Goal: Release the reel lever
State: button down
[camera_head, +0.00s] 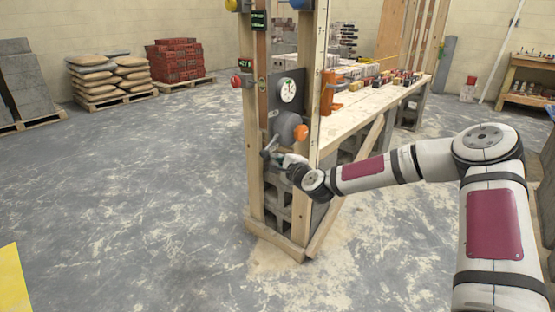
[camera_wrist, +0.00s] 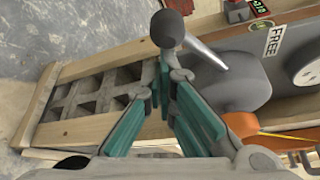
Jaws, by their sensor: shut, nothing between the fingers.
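The reel lever, a grey metal rod (camera_wrist: 205,53) with a dark ball knob (camera_wrist: 168,28), sticks out from the grey reel drum (camera_wrist: 236,82) in the wrist view. In the head view the reel (camera_head: 286,126) sits low on a wooden post frame, and the lever (camera_head: 270,146) points down and left from it. My gripper (camera_wrist: 166,75), with teal finger pads, is shut and empty just beside the lever. The knob is beyond the fingertips, outside the jaws; I cannot tell whether they touch. In the head view my gripper (camera_head: 286,160) is just below the reel.
A "FREE" label (camera_wrist: 274,38) is beside the drum. An orange knob (camera_head: 301,132) is right of the reel, and a round dial (camera_head: 288,90) is above it. Concrete blocks (camera_head: 279,203) stand inside the frame. A long plank bench (camera_head: 350,108) extends behind.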

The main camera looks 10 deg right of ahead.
aim_at(267, 150)
jog(key=shift+s+a+r+m+p, duration=0.1)
jog(key=shift+r+m+p, duration=0.05)
jog(key=shift+m+p, duration=0.15)
jog(key=shift+s+a+r+g+p, duration=0.1)
jog(key=shift+a+r+g+p, duration=0.15)
jog(key=shift+p, duration=0.25)
jog(key=r+m+p, duration=0.1)
jog(key=p, duration=0.1)
jog(key=m+g+p, duration=0.1)
jog(key=s+a+r+m+g+y+p, duration=0.1)
jog(key=p, duration=0.1)
jog(key=shift+r+m+p, duration=0.3)
jog(key=shift+r, duration=0.05)
jog(key=r+m+p, duration=0.1)
jog(key=m+g+y+p, duration=0.1)
jog(key=p, duration=0.1)
jog(key=r+p, duration=0.1)
jog(key=shift+s+a+r+m+p, duration=0.15)
jog(key=shift+a+r+m+p, duration=0.15)
jog(key=shift+m, duration=0.1)
jog(key=shift+g+y, duration=0.3)
jog(key=shift+g, duration=0.05)
jog(key=shift+f, duration=0.15)
jog(key=shift+r+p, duration=0.55)
jog(key=shift+r, duration=0.3)
